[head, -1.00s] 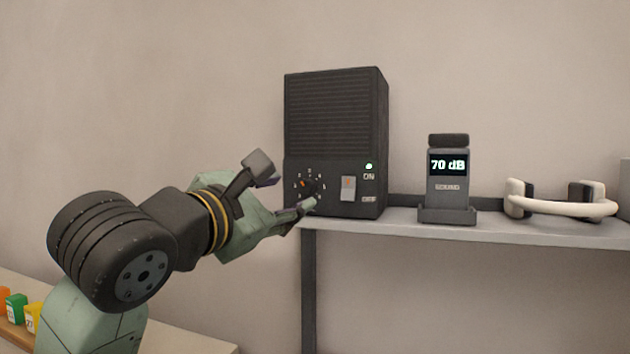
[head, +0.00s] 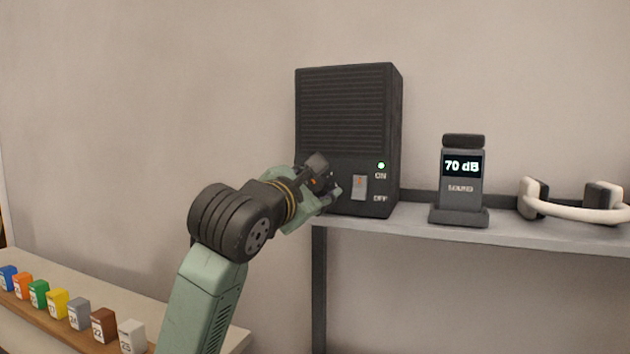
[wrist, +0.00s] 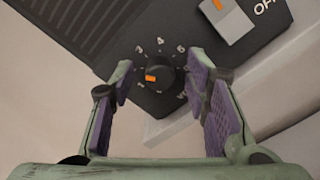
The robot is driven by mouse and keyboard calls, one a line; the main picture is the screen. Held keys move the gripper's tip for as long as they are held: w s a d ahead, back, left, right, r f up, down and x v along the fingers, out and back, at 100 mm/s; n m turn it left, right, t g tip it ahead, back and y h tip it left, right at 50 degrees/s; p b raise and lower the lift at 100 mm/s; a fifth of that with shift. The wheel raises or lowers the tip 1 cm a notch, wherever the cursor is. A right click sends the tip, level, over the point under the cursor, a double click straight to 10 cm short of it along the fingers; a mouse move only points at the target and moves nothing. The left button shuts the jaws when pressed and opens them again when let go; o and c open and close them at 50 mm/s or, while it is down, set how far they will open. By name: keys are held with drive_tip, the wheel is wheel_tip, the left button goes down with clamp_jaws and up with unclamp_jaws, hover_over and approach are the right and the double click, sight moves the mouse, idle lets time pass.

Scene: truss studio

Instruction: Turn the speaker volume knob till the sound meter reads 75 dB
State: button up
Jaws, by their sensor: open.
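The black speaker (head: 346,115) stands on the shelf, with its green light lit beside ON. Its round volume knob (wrist: 165,78) has an orange pointer and a numbered dial around it. My gripper (wrist: 163,92) is open, with one finger on each side of the knob in the wrist view and a visible space on both sides. In the head view my gripper (head: 328,178) is at the speaker's lower front and hides most of the knob. The sound meter (head: 463,180) stands upright right of the speaker and reads 70 dB.
A rocker switch (head: 359,187) sits on the speaker front, close right of my gripper. White headphones (head: 570,208) lie on the shelf (head: 410,230) farther right. Several small coloured numbered blocks (head: 58,303) stand in a row on a lower surface at the left.

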drive_tip(key=shift+c, duration=0.4)
clamp_jaws()
